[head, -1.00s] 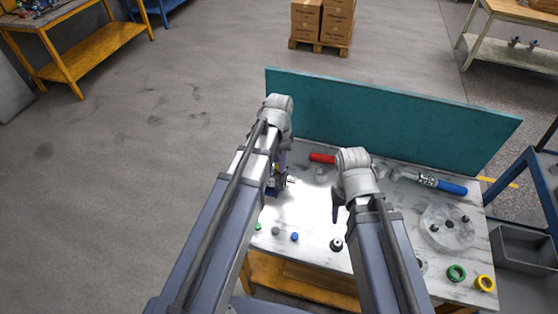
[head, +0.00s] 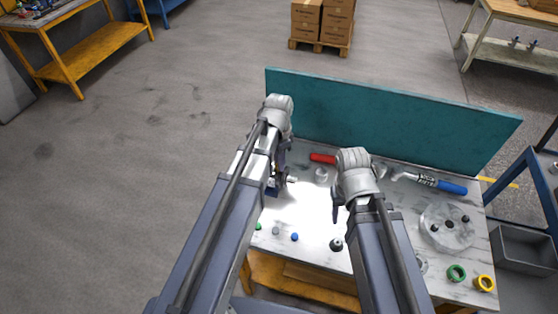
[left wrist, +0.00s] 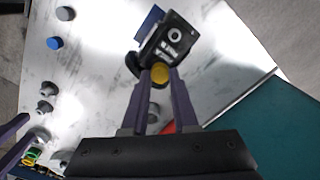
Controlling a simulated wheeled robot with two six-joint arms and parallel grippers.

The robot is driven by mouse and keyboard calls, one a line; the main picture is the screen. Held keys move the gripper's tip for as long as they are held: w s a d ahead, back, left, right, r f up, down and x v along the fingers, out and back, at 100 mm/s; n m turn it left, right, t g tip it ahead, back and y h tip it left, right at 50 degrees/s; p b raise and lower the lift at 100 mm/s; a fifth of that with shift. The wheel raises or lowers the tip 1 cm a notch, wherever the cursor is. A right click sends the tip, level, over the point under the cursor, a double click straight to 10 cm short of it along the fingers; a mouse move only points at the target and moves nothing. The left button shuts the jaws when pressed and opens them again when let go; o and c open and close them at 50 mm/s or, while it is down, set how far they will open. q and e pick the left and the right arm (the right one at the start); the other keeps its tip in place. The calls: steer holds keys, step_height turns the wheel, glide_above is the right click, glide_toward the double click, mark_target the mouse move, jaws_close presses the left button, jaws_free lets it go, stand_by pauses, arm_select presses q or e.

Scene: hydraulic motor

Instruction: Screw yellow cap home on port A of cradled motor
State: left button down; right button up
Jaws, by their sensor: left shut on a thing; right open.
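In the head view the motor (head: 272,188) is mostly hidden by my left arm. The yellow cap (left wrist: 160,75) is between the tips of my left gripper (left wrist: 160,70), which is shut on it. The cap is right against the near side of the motor in that view; its thread and any gap are hidden. A blue piece beside the motor may be the cradle. My right gripper (head: 336,207) is open and empty above the bench's middle.
Small caps, including a blue one (head: 294,237), and a black fitting (head: 336,244) lie near the front edge. A red-handled tool (head: 322,158), blue-handled wrench (head: 440,184), round plate (head: 445,238), green ring (head: 456,273) and yellow ring (head: 485,283) are also there. A teal panel (head: 390,115) closes the back.

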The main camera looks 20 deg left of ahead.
arm_select(q)
steer(key=m, duration=0.4)
steer(key=shift+m, duration=0.9)
steer(key=m, duration=0.4)
steer(key=shift+f, duration=0.1)
steer(key=c, duration=0.9)
jaws_free()
